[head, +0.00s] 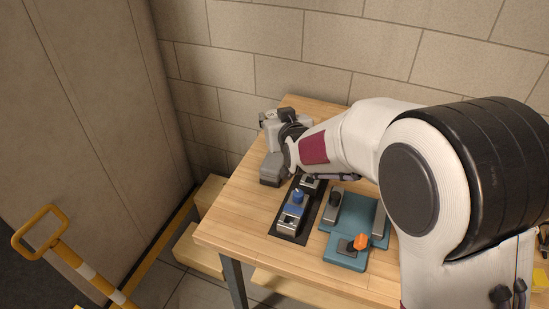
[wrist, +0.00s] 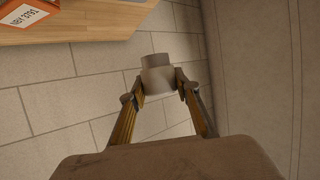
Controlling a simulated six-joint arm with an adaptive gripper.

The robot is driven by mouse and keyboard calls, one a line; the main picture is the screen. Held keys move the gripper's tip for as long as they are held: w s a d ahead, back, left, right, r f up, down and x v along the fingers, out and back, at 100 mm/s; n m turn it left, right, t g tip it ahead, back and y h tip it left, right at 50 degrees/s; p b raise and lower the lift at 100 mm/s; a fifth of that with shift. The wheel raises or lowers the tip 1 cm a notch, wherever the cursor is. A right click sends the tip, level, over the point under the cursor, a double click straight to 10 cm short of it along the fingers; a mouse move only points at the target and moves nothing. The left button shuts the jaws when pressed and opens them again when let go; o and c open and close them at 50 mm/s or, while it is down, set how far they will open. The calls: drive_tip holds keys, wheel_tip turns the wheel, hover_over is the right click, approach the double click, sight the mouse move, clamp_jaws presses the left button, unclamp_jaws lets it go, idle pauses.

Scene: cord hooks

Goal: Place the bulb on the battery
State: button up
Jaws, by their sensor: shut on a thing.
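My gripper (wrist: 160,88) is shut on a pale grey, stepped round piece (wrist: 157,68), gripped between its two fingertips in the wrist view. The piece has a wide body and a narrower end; I cannot tell for sure that it is the bulb. In the head view, my arm reaches over the back left of the table, and the fingers and held piece cannot be made out. No battery can be clearly identified. A black plate (head: 287,238) carries a blue-topped part (head: 297,197) and grey metal parts.
The wooden table (head: 233,222) has bare room at its left front. A teal fixture (head: 345,262) with an orange knob (head: 361,241) stands right of the black plate. An orange labelled box (wrist: 30,18) lies near the table edge in the wrist view. A block wall (head: 350,45) stands behind.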

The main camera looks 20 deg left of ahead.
hover_over(275, 159)
drive_tip(key=shift+w+a+f, duration=0.1)
drive_tip(key=shift+f, duration=3)
drive_tip(key=shift+f, duration=1.9)
drive_tip(key=shift+f, duration=0.1)
drive_tip(key=o, duration=1.1)
